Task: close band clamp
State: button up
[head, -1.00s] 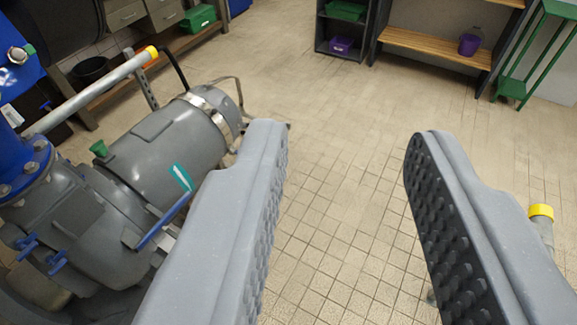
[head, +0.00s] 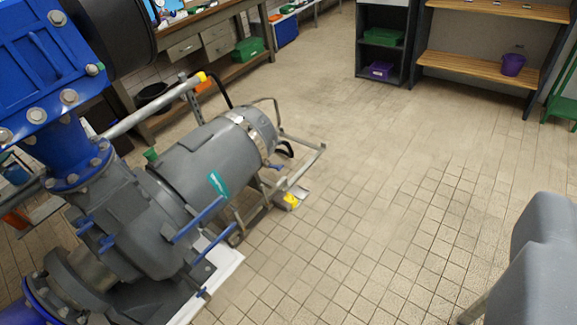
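A silver metal band (head: 241,121) runs around the far end of the grey motor housing (head: 195,155), left of centre; I take it as the band clamp. A thin curved strip (head: 267,99) stands out from the housing's end beside it. I cannot tell whether it belongs to the band, and the band's ends are not clear. Of my gripper (head: 540,265), only one smooth grey finger shows, cut off at the lower right edge. It is well apart from the band. The other finger is out of view, so its opening does not show.
The housing is bolted to a blue pipe (head: 75,150) at left. A metal rail (head: 150,110) with a yellow end runs above it. Tiled floor is clear at centre and right. Shelves (head: 490,65) stand at the back.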

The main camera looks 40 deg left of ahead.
aim_at(279, 168)
jog(key=z, duration=0.1)
jog(key=i, duration=1.25)
jog(key=u, duration=0.25)
jog(key=i, duration=1.25)
jog(key=u, duration=1.15)
jog(key=i, duration=0.9)
jog(key=u, duration=0.5)
